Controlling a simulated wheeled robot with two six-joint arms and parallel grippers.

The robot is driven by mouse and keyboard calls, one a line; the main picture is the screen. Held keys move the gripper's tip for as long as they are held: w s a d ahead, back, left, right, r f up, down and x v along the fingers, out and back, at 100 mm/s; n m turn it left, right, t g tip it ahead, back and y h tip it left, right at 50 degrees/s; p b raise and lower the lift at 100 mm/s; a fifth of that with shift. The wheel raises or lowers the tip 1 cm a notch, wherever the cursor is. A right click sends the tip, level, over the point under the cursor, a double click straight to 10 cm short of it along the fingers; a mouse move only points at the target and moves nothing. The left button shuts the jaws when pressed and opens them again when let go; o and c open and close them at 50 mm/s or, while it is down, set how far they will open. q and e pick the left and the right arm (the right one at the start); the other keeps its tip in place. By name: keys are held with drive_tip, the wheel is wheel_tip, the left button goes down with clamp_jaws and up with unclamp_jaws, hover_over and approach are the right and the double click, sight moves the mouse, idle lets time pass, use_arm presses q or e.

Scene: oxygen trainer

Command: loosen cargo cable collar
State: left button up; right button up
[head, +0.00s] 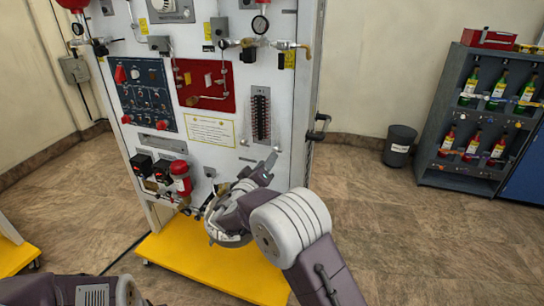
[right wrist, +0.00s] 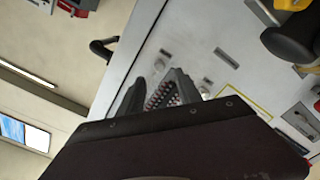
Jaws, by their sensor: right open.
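The white trainer panel (head: 225,155) stands upright on a yellow base (head: 180,245). I cannot clearly pick out the cargo cable collar; small fittings near the panel's lower edge are partly hidden by my right arm. My right gripper (head: 266,168) is open in front of the panel's lower right part, below a slotted strip with rows of red and dark parts (head: 260,115). In the right wrist view the open fingers (right wrist: 158,92) stand apart with that strip seen between them. Nothing shows held. My left arm shows at the bottom left; its gripper is out of view.
A black handle (head: 319,127) sticks out from the panel's right edge. A red cylinder (head: 180,177) and gauges sit low on the panel's left. A black bin (head: 399,146) and a grey bottle shelf (head: 461,155) stand to the right. The floor between is clear.

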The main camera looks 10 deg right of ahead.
sight(275, 150)
drive_tip(key=x, duration=0.6)
drive_tip(key=shift+w+d, duration=0.2)
clamp_jaws()
